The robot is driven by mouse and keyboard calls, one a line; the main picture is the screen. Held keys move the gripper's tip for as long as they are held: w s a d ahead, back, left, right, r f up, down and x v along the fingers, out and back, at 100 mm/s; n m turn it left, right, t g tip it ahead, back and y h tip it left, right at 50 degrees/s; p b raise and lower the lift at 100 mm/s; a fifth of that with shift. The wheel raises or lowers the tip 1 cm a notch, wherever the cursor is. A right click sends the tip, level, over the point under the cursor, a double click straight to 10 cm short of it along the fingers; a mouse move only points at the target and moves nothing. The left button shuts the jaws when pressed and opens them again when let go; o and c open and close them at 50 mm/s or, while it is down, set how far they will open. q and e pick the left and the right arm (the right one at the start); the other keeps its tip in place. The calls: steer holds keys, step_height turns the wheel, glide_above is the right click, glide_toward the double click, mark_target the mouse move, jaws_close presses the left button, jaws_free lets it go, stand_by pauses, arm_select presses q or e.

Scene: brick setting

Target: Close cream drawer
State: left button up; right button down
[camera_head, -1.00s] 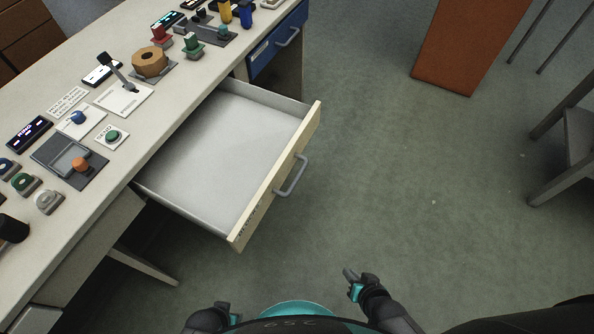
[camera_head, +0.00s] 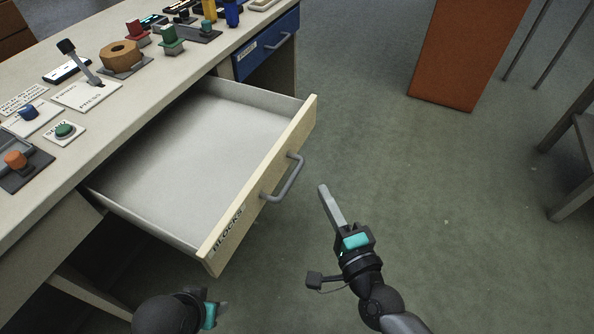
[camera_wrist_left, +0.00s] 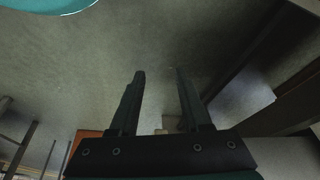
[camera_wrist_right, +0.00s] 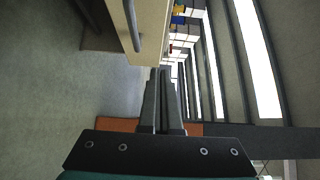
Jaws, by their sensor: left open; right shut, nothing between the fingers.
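The cream drawer (camera_head: 262,190) is pulled far out of the desk and looks empty. Its front carries a "BLOCKS" label and a grey bar handle (camera_head: 284,182). My right gripper (camera_head: 325,190) is shut and empty, a little to the right of the handle and apart from it. In the right wrist view, the cream drawer front (camera_wrist_right: 122,22) and its handle (camera_wrist_right: 133,25) show above the shut fingers (camera_wrist_right: 163,72). My left gripper (camera_wrist_left: 160,75) is open and empty; in the head view only part of it shows, at the bottom edge below the drawer.
The desk top (camera_head: 95,135) holds a lever, a green button (camera_head: 65,130), a wooden nut-shaped block (camera_head: 120,55) and other controls. A blue drawer (camera_head: 266,45) sits shut beyond the cream one. An orange panel (camera_head: 465,55) stands on the floor at the back.

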steer(key=b, duration=0.2)
glide_toward(284, 144)
steer(key=w+d, duration=0.2)
steer(key=w, duration=0.2)
steer(key=shift+w+a, duration=0.5)
steer(key=shift+a, duration=0.4)
arm_select(q)
steer(key=shift+t, duration=0.5)
steer(key=shift+r, duration=2.6)
arm_select(e)
steer(key=shift+w+a, duration=0.45)
steer(key=shift+a, duration=0.3)
arm_select(q)
steer(key=shift+w, duration=0.1)
arm_select(e)
steer(key=shift+a, duration=0.1)
